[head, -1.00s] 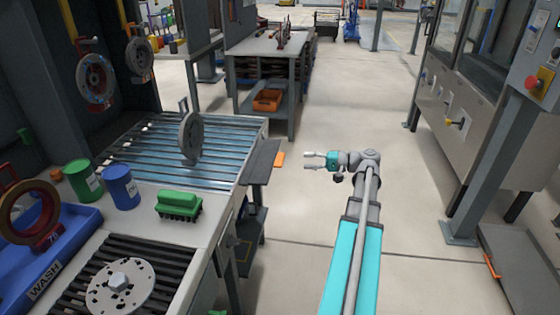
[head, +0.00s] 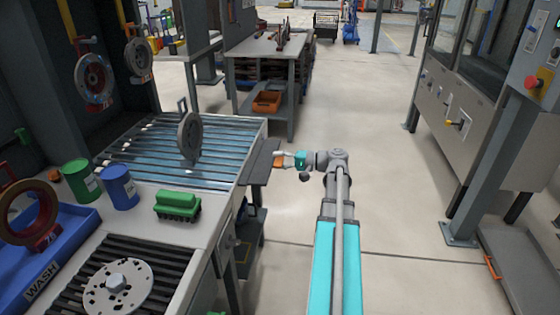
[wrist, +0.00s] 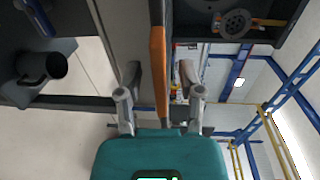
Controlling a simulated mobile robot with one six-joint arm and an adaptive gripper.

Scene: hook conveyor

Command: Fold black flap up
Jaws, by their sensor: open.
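The black flap (head: 260,163) sticks out roughly level from the right end of the roller conveyor. Its orange tab (head: 278,160) points toward my arm. My gripper (head: 285,159) is at the tab, coming from the right. In the wrist view the orange tab (wrist: 158,70) runs between the two fingers of my open gripper (wrist: 160,78), with a gap visible on both sides. The flap (wrist: 156,10) shows nearly edge-on there. In the head view the fingertips are small and partly merge with the tab.
The roller conveyor (head: 170,155) carries an upright grey disc (head: 189,137). A green brush (head: 178,204) and a blue can (head: 119,187) stand on the near bench. A worktable (head: 265,47) with an orange bin (head: 267,101) is behind.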

